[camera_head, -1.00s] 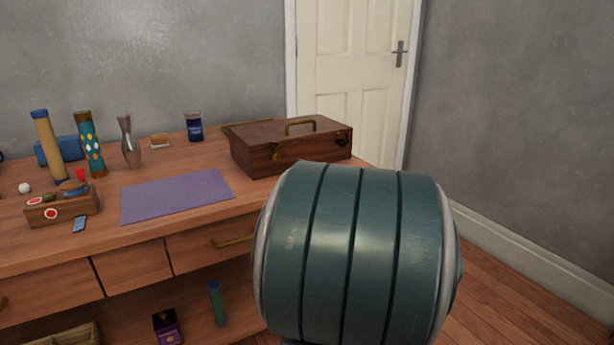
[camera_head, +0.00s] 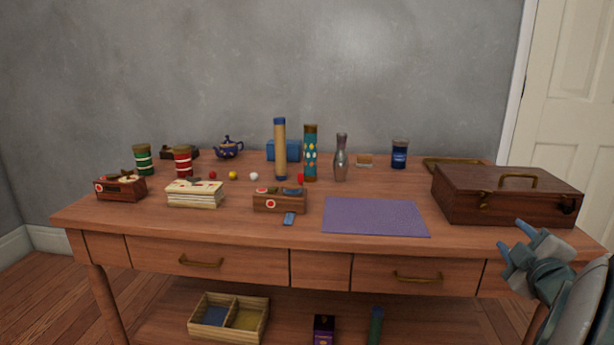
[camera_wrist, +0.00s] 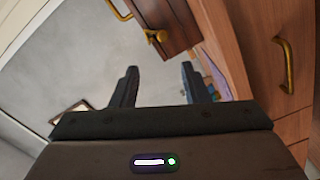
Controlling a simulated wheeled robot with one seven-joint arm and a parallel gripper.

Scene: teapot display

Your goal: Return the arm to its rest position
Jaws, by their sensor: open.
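My gripper (camera_head: 523,247) is at the right edge of the head view, in front of the table's right end and close to the wooden case (camera_head: 506,195). In the wrist view my gripper (camera_wrist: 158,84) shows two dark fingers spread apart with nothing between them. The wooden case with its brass latch (camera_wrist: 157,36) shows beyond the fingers there, and a drawer with a brass handle (camera_wrist: 285,65) is at the right. My arm fills the lower right corner of the head view.
The wooden table (camera_head: 460,236) carries a purple mat (camera_head: 375,216), a blue teapot (camera_head: 228,148), a silver vase (camera_head: 341,158), tall cylinders and small boxes. A divided crate (camera_head: 229,318) stands on the lower shelf. A white door (camera_head: 570,100) is at the right.

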